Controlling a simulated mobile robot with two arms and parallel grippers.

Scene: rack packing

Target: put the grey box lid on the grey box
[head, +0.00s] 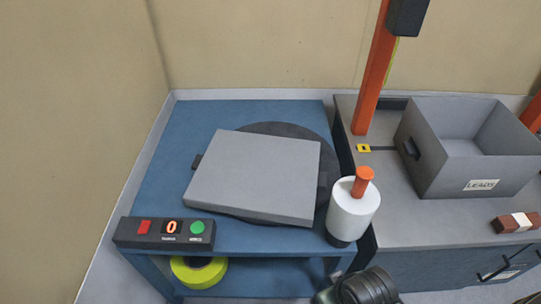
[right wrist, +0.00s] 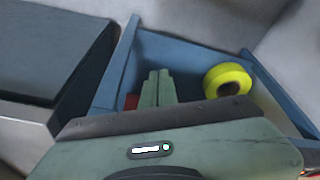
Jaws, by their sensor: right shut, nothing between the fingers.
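In the head view a flat grey square lid (head: 255,175) lies level-looking on the blue table, over a black round turntable (head: 318,143). Dark handles (head: 322,188) stick out from under its left and right edges. It hides most of what is below it, so I cannot see how it sits on a box. An open grey box (head: 462,165) labelled LEADS stands on the grey bench at right. My right gripper (right wrist: 157,88) is shut and empty in the right wrist view, its fingers toward the blue table's lower shelf. My left gripper is not in view.
A white canister with an orange top (head: 353,210) stands at the table's right edge. A counter panel (head: 165,232) reads 0 at the front left. A yellow tape roll (head: 198,271) lies on the lower shelf.

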